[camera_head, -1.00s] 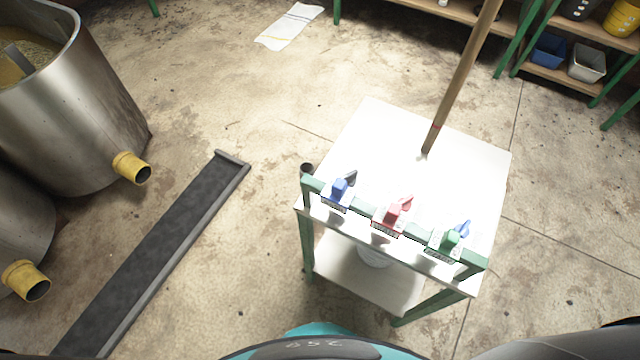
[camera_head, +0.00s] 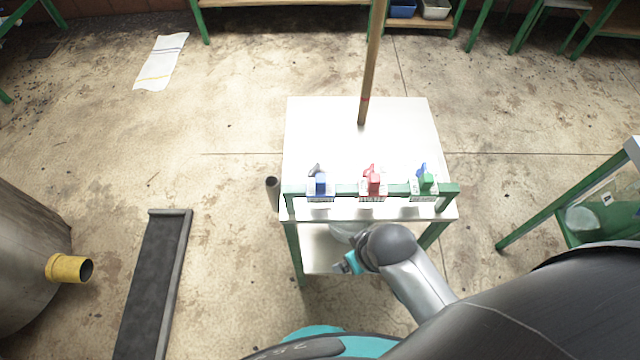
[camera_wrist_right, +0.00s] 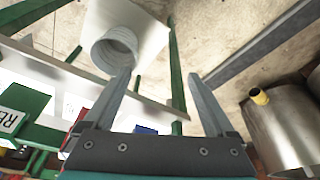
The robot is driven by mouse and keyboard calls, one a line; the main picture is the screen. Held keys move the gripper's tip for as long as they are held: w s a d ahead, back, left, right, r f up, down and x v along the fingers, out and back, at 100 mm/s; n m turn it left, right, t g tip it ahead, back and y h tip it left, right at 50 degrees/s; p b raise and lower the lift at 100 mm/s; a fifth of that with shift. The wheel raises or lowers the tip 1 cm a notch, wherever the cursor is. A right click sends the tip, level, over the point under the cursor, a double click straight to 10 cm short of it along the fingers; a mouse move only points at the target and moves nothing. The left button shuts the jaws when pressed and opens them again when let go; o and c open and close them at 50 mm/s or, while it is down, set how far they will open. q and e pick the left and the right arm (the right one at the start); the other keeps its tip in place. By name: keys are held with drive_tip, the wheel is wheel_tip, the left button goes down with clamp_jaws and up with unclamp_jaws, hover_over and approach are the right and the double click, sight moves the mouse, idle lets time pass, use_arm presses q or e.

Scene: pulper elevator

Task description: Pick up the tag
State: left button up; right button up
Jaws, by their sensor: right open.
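Three tag holders with printed labels sit on the green rail (camera_head: 345,190) at the front of a white table. They are blue (camera_head: 320,184), red (camera_head: 374,183) and green (camera_head: 426,184), left to right. I cannot tell which one is the tag. My right arm reaches in from the lower right in the head view, its wrist just below the rail. My right gripper (camera_wrist_right: 160,82) is open and empty in the right wrist view. Its base partly hides a blue piece (camera_wrist_right: 146,130) there. My left gripper is not in view.
The white table (camera_head: 310,130) has a wooden pole (camera_head: 370,70) at its back. A round ribbed white container (camera_wrist_right: 113,50) is on its lower shelf. A dark channel (camera_head: 152,280) and steel tank (camera_head: 25,260) are at left. Green-framed furniture (camera_head: 590,190) is at right.

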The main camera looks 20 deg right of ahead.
drive_tip(key=w+a+r+n+y, duration=0.15)
drive_tip(key=w+a+r, duration=0.25)
drive_tip(key=r, duration=0.5)
wheel_tip(320, 180, up, 12)
drive_tip(key=n+g+h+p, duration=0.1)
drive_tip(key=n+g+h, duration=0.15)
drive_tip(key=n, duration=0.85)
hover_over(321, 185)
drive_tip(key=w, duration=0.1)
drive_tip(key=shift+g, duration=0.25)
wheel_tip(321, 185, down, 15)
drive_tip(key=b, duration=0.3)
drive_tip(key=shift+d+r+b, duration=0.1)
drive_tip(key=shift+d+b, duration=0.05)
drive_tip(key=shift+b, duration=0.15)
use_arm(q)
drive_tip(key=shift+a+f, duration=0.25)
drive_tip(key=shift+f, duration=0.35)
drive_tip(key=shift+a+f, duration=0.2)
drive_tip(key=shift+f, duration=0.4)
use_arm(e)
drive_tip(key=shift+c, duration=0.2)
drive_tip(key=shift+w+r, duration=0.1)
clamp_jaws()
drive_tip(key=shift+r, duration=0.1)
